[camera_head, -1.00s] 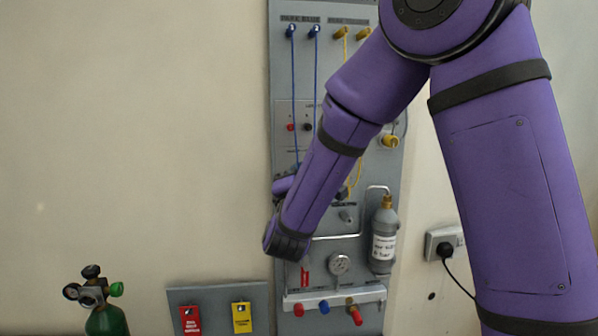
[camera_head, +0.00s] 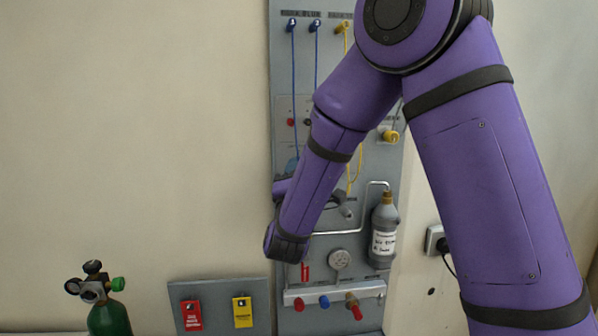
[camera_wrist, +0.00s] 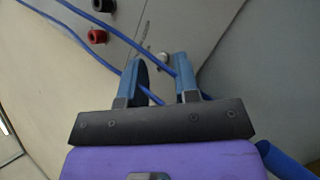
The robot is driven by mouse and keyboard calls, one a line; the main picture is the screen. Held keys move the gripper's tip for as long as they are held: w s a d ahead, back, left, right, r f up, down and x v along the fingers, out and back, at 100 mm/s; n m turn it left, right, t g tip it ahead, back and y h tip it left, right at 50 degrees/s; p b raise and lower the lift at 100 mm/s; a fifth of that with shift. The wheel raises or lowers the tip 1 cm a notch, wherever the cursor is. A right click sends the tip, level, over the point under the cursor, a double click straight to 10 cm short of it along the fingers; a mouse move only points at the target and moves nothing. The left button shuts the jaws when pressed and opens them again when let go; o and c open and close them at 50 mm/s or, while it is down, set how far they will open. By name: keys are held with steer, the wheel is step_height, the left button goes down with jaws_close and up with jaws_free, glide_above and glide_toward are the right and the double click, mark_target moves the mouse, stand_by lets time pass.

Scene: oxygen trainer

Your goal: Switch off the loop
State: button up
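The grey trainer panel (camera_head: 330,105) stands against the wall in the head view. It carries red (camera_head: 291,122) and black (camera_head: 307,121) sockets, which also show at the upper left of the wrist view as a red socket (camera_wrist: 97,37) and a black one (camera_wrist: 103,5). A small pale part (camera_wrist: 163,57) sits on the panel beyond my fingertips; I cannot tell whether it is a switch. My gripper (camera_wrist: 158,80) is open, its blue fingers apart. Blue cords (camera_wrist: 105,60) run past the fingers; contact is unclear. In the head view my arm hides most of the gripper.
Blue cords (camera_head: 294,80) and yellow cords hang from the panel's top. A grey bottle (camera_head: 383,240), a gauge (camera_head: 340,260) and coloured knobs are lower down. A green cylinder (camera_head: 109,318) stands at lower left. The wall left of the panel is clear.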

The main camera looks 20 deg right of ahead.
stand_by(0.6)
steer(key=s+a+r+n+g+y, duration=0.3)
steer(key=s+a+r+g+y, duration=0.25)
steer(key=s+g, duration=0.35)
steer(key=s+d+f+m+g, duration=0.2)
steer(key=s+d+m+g, duration=0.2)
steer(key=s+d+m, duration=0.55)
steer(key=s+d+f+m+g+y, duration=0.2)
steer(key=s+m, duration=0.2)
steer(key=s, duration=0.1)
steer(key=s+d+f+m+g+y, duration=0.2)
steer(key=s+d+m, duration=0.1)
steer(key=s, duration=0.3)
steer(key=shift+s+m, duration=0.25)
steer(key=shift+m, duration=0.1)
stand_by(0.7)
steer(key=shift+f, duration=0.1)
